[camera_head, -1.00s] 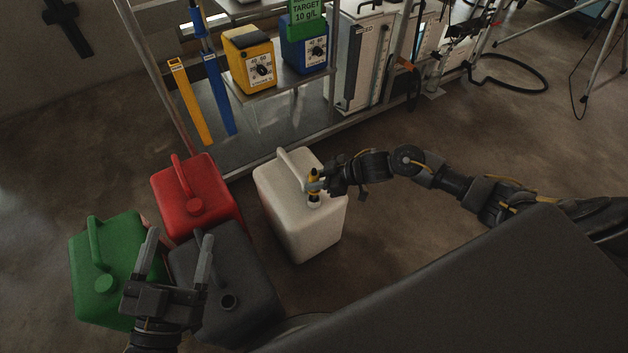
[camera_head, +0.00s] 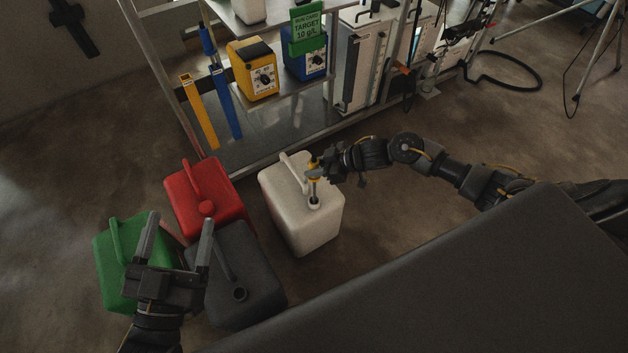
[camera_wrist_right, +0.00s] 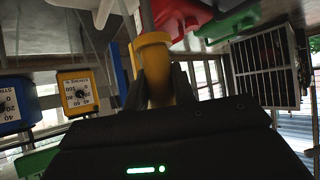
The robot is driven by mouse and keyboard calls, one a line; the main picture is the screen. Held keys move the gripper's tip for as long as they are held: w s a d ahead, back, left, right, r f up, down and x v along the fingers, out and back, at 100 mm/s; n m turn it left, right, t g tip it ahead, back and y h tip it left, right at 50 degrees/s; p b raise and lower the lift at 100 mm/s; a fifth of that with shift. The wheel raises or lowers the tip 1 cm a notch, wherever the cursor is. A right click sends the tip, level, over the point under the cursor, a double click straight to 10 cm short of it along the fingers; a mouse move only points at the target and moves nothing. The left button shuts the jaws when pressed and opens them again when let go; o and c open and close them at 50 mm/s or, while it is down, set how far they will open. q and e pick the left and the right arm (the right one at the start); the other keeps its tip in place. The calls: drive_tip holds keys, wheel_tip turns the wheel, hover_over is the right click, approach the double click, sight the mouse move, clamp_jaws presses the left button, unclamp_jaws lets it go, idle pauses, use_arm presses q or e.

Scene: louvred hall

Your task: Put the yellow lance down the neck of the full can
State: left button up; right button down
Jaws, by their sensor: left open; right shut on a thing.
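The yellow lance (camera_head: 314,164) has a yellow head and a thin grey tube. My right gripper (camera_head: 318,172) is shut on its head, above the white can (camera_head: 301,228). The tube points down at the white can's open neck (camera_head: 314,203); its lower end is not visible there. The right wrist view shows the yellow head (camera_wrist_right: 153,52) between the fingers. The dark grey can (camera_head: 257,288) also has an open neck (camera_head: 239,294). Which can is full cannot be told. My left gripper (camera_head: 180,236) is open and empty over the green and dark cans.
A capped red can (camera_head: 208,207) stands behind the dark can, and a green can (camera_head: 112,262) stands left of it. A metal rack (camera_head: 255,163) behind holds yellow (camera_head: 252,70) and blue (camera_head: 303,60) dial boxes. Floor right of the white can is clear.

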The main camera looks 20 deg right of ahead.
wheel_tip(320, 180, up, 30)
drive_tip(key=p, duration=3)
drive_tip(key=shift+r+p, duration=0.25)
drive_tip(key=shift+p, duration=0.05)
